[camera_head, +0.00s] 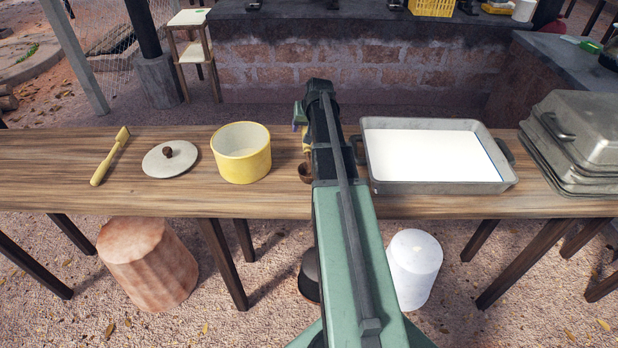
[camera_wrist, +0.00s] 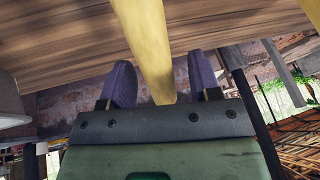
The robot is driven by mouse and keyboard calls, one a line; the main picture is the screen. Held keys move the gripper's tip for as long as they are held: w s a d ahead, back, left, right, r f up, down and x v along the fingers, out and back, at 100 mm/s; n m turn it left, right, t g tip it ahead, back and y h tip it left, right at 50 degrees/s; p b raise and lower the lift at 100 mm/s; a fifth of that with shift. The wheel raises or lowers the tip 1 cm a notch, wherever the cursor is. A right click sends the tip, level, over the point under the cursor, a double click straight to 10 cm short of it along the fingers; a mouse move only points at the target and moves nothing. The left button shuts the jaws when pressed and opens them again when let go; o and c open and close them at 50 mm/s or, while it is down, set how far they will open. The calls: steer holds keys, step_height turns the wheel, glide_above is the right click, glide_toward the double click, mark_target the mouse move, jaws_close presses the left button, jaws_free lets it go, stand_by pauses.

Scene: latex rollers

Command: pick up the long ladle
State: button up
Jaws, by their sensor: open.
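The long ladle has a pale yellow handle, which runs between my gripper's fingers in the wrist view (camera_wrist: 147,40). In the head view only its small brown bowl (camera_head: 305,173) and a bit of handle show beside my arm, at the table's middle; the rest is hidden behind the arm. My gripper (camera_wrist: 162,80) has two purple fingers set apart, one on each side of the handle. A gap shows on both sides, so the fingers are not closed on it. In the head view the fingers are mostly hidden by my arm.
On the wooden table (camera_head: 50,155), a yellow pot (camera_head: 243,165) stands left of the ladle, with a white lid (camera_head: 165,163) and a yellow long-handled tool (camera_head: 109,158) further left. A metal tray (camera_head: 440,187) of white liquid stands close on the right, then stacked metal pans (camera_head: 580,135).

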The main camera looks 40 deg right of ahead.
steer(key=shift+b+x, duration=0.4)
steer(key=shift+x, duration=0.8)
steer(key=shift+s+r, duration=0.1)
steer(key=shift+r, duration=0.05)
steer(key=c, duration=1)
steer(key=shift+r+p, duration=0.1)
steer(key=shift+p, duration=0.2)
